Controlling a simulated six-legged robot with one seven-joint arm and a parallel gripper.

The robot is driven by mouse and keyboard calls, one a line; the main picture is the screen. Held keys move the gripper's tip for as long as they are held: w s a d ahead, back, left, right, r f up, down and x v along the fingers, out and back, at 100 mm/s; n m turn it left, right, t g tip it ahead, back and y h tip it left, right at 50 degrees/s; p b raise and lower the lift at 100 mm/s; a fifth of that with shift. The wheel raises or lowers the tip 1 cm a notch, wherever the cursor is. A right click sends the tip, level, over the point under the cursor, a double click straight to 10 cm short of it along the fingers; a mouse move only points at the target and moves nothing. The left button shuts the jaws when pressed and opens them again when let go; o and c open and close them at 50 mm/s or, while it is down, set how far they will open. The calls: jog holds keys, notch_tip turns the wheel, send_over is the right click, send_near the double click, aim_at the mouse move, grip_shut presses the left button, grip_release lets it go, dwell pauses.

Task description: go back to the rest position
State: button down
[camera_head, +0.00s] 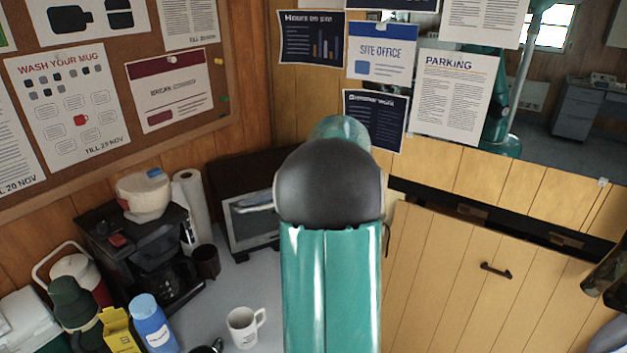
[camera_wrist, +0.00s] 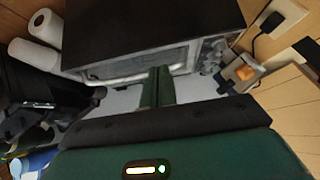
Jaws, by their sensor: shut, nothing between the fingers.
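My gripper (camera_wrist: 157,90) shows in the wrist view as two green fingers pressed together, with nothing between them.
A wooden door (camera_head: 470,290) is at right. An orange-topped item (camera_wrist: 243,73) is beside the microwave.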

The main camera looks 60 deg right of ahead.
jog(key=w+a+r+n+g+y, duration=0.1)
jog(key=a+r+n+y, duration=0.15)
jog(key=a+n, duration=1)
jog(key=w+a+r+n+y, duration=0.25)
jog(key=a+n, duration=0.35)
jog(key=a, duration=1.4)
jog(key=s+a+f+n+g, duration=0.1)
jog(key=s+a+f+n, duration=0.1)
jog(key=s+a+n, duration=0.7)
jog(key=s+a+f+n+g, duration=0.1)
jog(key=s+a+f+n, duration=0.1)
jog(key=s+a+n, duration=0.7)
jog(key=shift+a+f+n, duration=0.35)
jog(key=shift+a+n, duration=1.5)
jog(key=shift+n, duration=0.6)
